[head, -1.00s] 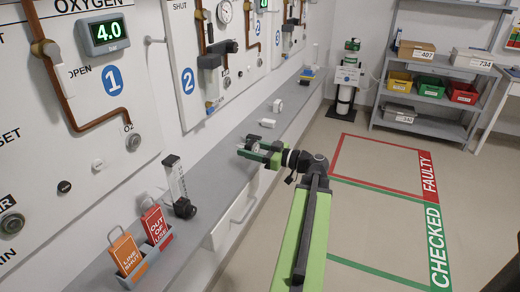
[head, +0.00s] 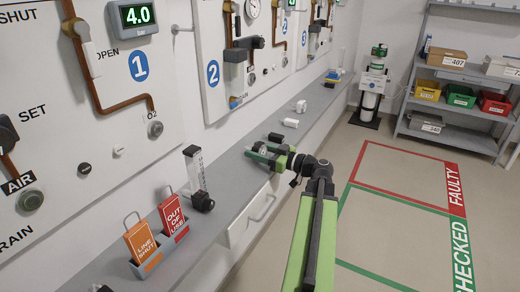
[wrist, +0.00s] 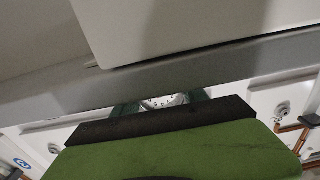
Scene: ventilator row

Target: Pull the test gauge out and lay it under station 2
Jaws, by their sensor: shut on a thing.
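My gripper (head: 258,152) is shut on a small round gauge and holds it at the shelf (head: 225,178), below the station 2 panel (head: 213,73). The wrist view shows part of the gauge's white dial (wrist: 166,101) with dark marks between the green jaws; the rest is hidden behind the dark and green gripper body. I cannot tell from the head view whether the gauge touches the shelf.
A clear flow tube with a black base (head: 197,180) stands on the shelf to the left. White fittings (head: 290,122) and a small dark piece (head: 275,137) lie beyond my gripper. A tag holder (head: 150,262) with orange and red tags is nearer. Floor boxes are marked at right.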

